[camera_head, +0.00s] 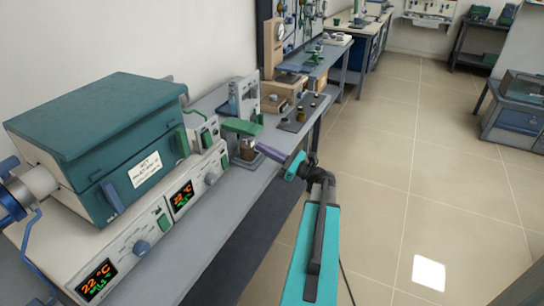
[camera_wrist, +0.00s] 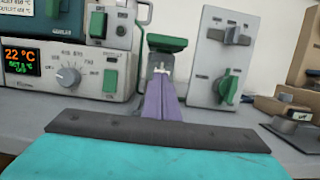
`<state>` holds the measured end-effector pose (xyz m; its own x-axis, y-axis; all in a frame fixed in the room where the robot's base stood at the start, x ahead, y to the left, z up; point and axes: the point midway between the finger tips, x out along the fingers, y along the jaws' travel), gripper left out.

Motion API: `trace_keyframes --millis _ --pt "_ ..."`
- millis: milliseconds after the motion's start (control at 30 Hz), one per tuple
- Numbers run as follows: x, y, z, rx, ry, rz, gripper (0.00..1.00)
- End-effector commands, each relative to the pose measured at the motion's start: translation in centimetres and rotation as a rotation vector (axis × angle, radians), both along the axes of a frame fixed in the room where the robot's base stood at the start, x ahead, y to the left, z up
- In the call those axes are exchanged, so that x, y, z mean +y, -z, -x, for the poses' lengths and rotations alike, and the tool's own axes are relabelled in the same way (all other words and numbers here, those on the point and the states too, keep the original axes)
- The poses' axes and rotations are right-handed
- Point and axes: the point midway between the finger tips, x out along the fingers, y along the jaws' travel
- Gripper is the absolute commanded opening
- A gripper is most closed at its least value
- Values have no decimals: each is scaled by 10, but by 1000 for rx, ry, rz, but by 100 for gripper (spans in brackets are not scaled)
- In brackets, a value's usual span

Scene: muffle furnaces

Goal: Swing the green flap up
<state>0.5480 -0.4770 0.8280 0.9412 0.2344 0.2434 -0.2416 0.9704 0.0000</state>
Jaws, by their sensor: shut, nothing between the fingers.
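The green flap (camera_head: 242,127) juts out roughly level from a small unit on the bench, just right of the furnace controls. In the wrist view the flap (camera_wrist: 167,43) is ahead, just beyond and above my fingertips. My gripper (camera_head: 262,148) has purple fingers pressed together, with nothing between them. Its tips are to the right of and slightly below the flap's front edge in the head view. In the wrist view the gripper (camera_wrist: 161,78) points at the space beneath the flap. Whether the tips touch the flap, I cannot tell. The fingers partly hide what is under it.
A teal muffle furnace (camera_head: 100,125) stands on a white control base with lit displays at left. A grey panel with a green switch (camera_wrist: 228,88) stands right of the flap. Small items sit farther along the bench (camera_head: 318,115). The tiled floor (camera_head: 410,160) at right is clear.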

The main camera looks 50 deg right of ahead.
Motion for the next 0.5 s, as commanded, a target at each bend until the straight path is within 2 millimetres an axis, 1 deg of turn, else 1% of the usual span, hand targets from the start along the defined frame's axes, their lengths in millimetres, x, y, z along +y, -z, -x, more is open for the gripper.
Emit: trace_keyframes --millis 33,200,333,500 --pt "0 -10 1 -2 2 2 0" --pt "0 -29 2 0 1 2 0" --pt "0 -36 2 0 1 1 0" --pt "-1 -39 2 1 1 0 0"
